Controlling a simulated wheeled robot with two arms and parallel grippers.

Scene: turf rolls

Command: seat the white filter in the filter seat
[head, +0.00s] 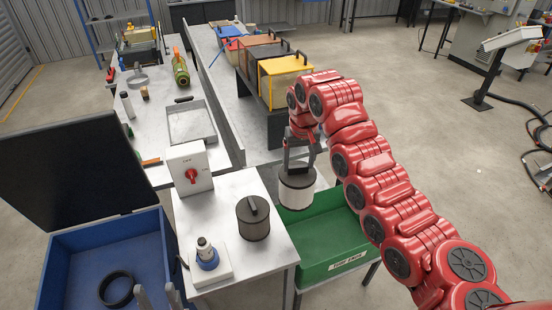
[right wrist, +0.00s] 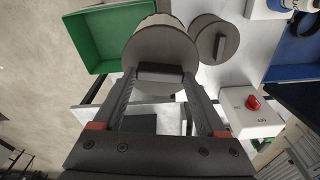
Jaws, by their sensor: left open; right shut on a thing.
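My right gripper (head: 298,166) is shut on the top handle of the white filter (head: 297,194), a white cylinder with a dark lid. It hangs upright over the green bin's back left part, beside the white table. In the right wrist view, its grey lid (right wrist: 160,48) and the handle between my fingers (right wrist: 158,74) show. A blue round fitting with a metal top on a white block (head: 208,258) stands at the table's front left; I cannot tell for sure whether this is the filter seat. My left gripper (head: 156,298) is open and empty at the bottom edge, over the blue crate.
A dark filter (head: 253,224) with a top handle stands on the white table (head: 225,205), near a switch box with a red knob (head: 190,169). The green bin (head: 325,232) is right of the table. A blue crate (head: 62,250) with a black ring (head: 116,289) stands left.

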